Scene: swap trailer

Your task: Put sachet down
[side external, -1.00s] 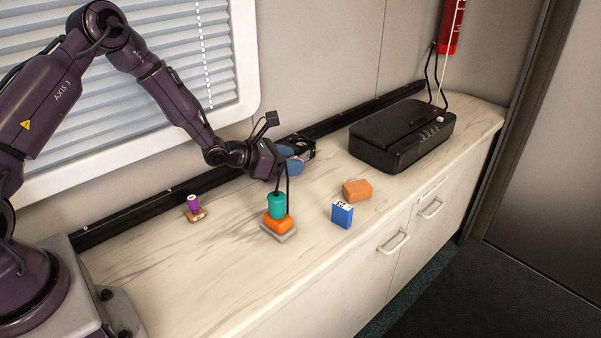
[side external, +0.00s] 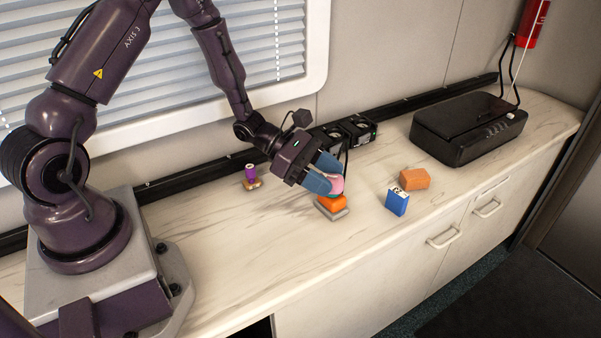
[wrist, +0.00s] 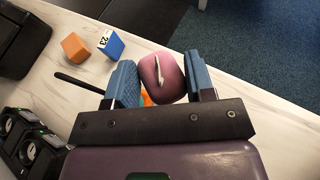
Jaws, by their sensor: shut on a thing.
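My gripper (side external: 330,179) is shut on a pink, rounded sachet (side external: 337,185). In the wrist view, the sachet (wrist: 162,76) shows mauve with a white mark, between the two blue fingers. In the side view my gripper is tilted down, just above an orange block (side external: 331,202) on a grey base (side external: 334,214). I cannot tell whether the sachet touches the orange block. A small bit of orange shows behind the sachet in the wrist view. The teal cylinder seen earlier on the orange block is not visible now.
A blue box (side external: 397,202) and another orange block (side external: 414,179) stand to the right. A small purple-topped item (side external: 251,176) is to the left. Black units (side external: 358,130) and a black case (side external: 468,130) line the back. The counter's front (side external: 290,255) is clear.

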